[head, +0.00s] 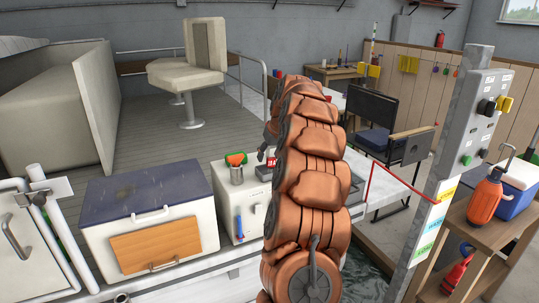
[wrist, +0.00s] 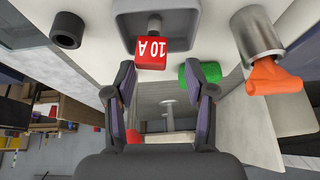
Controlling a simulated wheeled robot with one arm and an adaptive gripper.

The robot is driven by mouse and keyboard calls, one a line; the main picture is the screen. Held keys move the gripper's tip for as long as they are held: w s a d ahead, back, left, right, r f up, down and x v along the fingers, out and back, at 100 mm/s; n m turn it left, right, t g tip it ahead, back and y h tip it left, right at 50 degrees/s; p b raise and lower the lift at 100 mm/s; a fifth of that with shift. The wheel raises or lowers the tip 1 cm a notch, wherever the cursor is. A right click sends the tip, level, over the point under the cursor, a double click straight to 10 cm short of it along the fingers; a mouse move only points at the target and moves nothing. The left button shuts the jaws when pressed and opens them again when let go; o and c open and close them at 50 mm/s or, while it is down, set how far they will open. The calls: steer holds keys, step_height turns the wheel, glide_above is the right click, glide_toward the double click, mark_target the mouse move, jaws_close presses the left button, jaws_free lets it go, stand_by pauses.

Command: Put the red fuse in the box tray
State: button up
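The red fuse (wrist: 151,54), a small block marked "10 A", shows upside down in the wrist view. It overlaps the edge of the grey box tray (wrist: 124,25); I cannot tell whether it stands beside the tray or rests on its rim. In the head view the fuse (head: 272,160) shows small beside my arm, with the tray (head: 263,172) near it. My gripper (wrist: 160,80) is open, its dark fingers wide apart. The fuse lies just beyond the fingertips, between their lines, with a gap visible on the right. In the head view my arm hides most of the gripper.
A green cylinder (wrist: 203,72) is close by the right fingertip. A metal cup (wrist: 258,35) holding an orange item (wrist: 272,78) stands to the right. A black ring-like cylinder (wrist: 66,30) is at left. A blue-lidded cooler (head: 150,190) stands left of the white cabinet (head: 228,190).

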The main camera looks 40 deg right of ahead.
stand_by(0.3)
steer(key=v, duration=1.2)
stand_by(0.3)
steer(key=s+a+f+n+g+y, duration=0.1)
steer(key=s+a+f, duration=0.1)
steer(key=a, duration=0.8)
steer(key=s+a+f+n+g+y, duration=0.1)
steer(key=s+a, duration=0.1)
steer(key=a, duration=0.8)
steer(key=s+a+f+n+g, duration=0.1)
steer(key=s+a+f, duration=0.1)
steer(key=a, duration=0.8)
steer(key=s+a+f+g, duration=0.1)
steer(key=s+a+f, duration=0.3)
steer(key=s, duration=0.5)
steer(key=s+a+f+g, duration=0.1)
steer(key=s+a+f, duration=0.3)
steer(key=s, duration=0.5)
steer(key=s+a+f+n+g, duration=0.1)
steer(key=s+a+f, duration=0.3)
steer(key=s, duration=0.5)
steer(key=shift+s+a+f+g+h, duration=0.3)
steer(key=shift+a+f+g, duration=0.1)
steer(key=shift+f+g, duration=0.1)
